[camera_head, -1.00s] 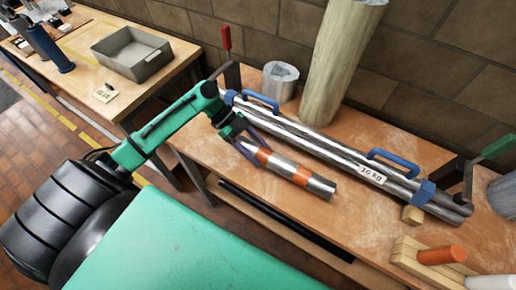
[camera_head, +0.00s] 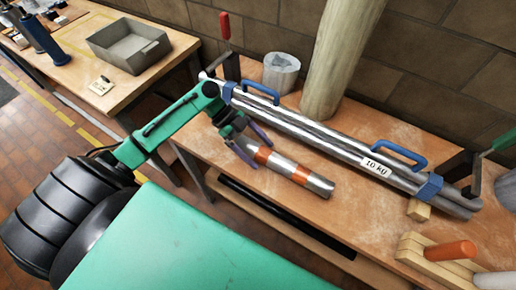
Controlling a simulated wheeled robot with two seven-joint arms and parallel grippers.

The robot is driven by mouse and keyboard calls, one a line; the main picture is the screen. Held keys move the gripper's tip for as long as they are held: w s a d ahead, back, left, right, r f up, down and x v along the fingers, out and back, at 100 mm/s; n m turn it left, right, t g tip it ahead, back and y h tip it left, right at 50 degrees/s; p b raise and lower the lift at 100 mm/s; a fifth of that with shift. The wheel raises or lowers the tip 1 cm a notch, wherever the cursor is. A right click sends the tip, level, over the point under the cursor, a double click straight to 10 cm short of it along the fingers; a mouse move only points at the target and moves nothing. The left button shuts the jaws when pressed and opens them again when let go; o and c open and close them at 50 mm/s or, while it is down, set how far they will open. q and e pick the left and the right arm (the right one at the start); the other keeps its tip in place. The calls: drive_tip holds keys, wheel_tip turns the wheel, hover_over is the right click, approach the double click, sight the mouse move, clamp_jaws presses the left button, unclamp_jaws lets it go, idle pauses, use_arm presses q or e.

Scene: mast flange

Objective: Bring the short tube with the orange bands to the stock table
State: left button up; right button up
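The short tube (camera_head: 281,167) is silver with two orange bands. It lies on the wooden bench (camera_head: 225,172), in front of a longer pair of silver tubes. My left gripper (camera_head: 251,144) is at the tube's left end. Its purple fingers look spread, one on the near side and one on the far side of the tube. The hand hides part of that end. My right gripper is not in view. Another wooden table (camera_head: 92,100) stands at the upper left; no frame shows clearly whether it is the stock table.
The long silver tubes (camera_head: 320,137) carry blue handles and a "10 kg" label, with clamps at both ends. A grey tray (camera_head: 130,45) and a small card (camera_head: 101,85) are on the left table. A gap separates the tables. A wooden block with an orange peg (camera_head: 450,252) is at the lower right.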

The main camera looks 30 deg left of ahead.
use_arm(q)
drive_tip(key=shift+a, duration=0.1)
drive_tip(key=shift+a+r, duration=0.15)
drive_tip(key=shift+a, duration=0.15)
drive_tip(key=b+v, duration=0.3)
drive_tip(key=v, duration=1)
drive_tip(key=shift+a+r, duration=0.3)
drive_tip(key=shift+s, duration=0.1)
